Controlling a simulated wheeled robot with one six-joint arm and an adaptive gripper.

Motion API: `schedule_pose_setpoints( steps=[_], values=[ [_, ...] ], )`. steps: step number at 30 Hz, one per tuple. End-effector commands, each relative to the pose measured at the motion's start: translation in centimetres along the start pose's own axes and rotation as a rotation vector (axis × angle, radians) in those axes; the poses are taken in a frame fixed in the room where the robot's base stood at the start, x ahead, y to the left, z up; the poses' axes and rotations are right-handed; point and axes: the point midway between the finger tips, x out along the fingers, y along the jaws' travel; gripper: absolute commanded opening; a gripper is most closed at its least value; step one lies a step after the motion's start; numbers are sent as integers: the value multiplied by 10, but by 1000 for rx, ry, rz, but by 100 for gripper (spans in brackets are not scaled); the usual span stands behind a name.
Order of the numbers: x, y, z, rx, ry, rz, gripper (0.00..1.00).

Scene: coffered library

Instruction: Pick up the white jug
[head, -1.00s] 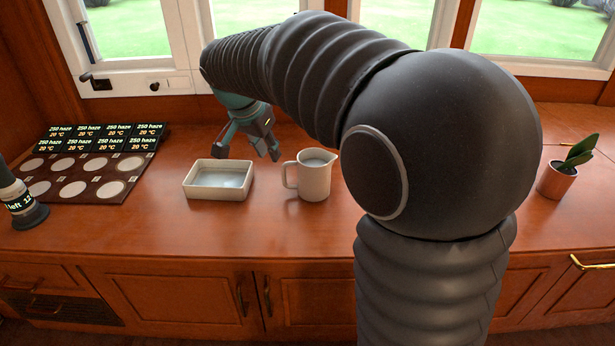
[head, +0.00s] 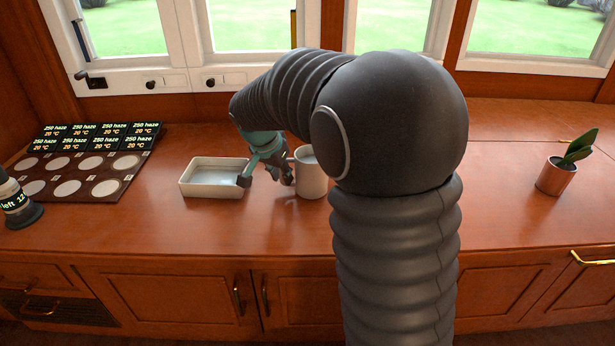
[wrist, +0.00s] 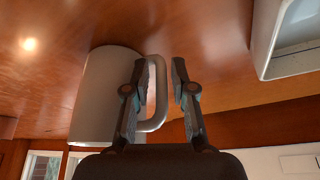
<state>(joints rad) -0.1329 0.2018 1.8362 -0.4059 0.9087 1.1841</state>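The white jug (head: 312,178) stands upright on the wooden counter, its right side partly hidden by my arm in the head view. In the wrist view the jug (wrist: 98,98) is at the left, with its handle (wrist: 158,95) towards the middle. My gripper (head: 267,183) is low on the jug's left, at the handle side. In the wrist view my gripper (wrist: 160,83) is open, its two fingers apart. The handle's outer bar shows between the fingers, close to the left one. I cannot tell whether a finger touches it.
A white rectangular dish (head: 213,192) stands close left of my gripper; it also shows in the wrist view (wrist: 262,45). A dark panel with pale discs (head: 66,188) lies further left. A potted plant (head: 554,178) stands far right. The front counter strip is clear.

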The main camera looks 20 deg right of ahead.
Motion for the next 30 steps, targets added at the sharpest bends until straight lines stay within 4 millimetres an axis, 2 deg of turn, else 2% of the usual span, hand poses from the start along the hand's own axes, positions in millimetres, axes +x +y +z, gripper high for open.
schedule_pose_setpoints(
  steps=[7,10,30],
  values=[
    [2,0,0,0,0,0,25],
    [1,0,0,0,0,0,0],
    [-3,0,-2,1,0,-1,0]
  ],
)
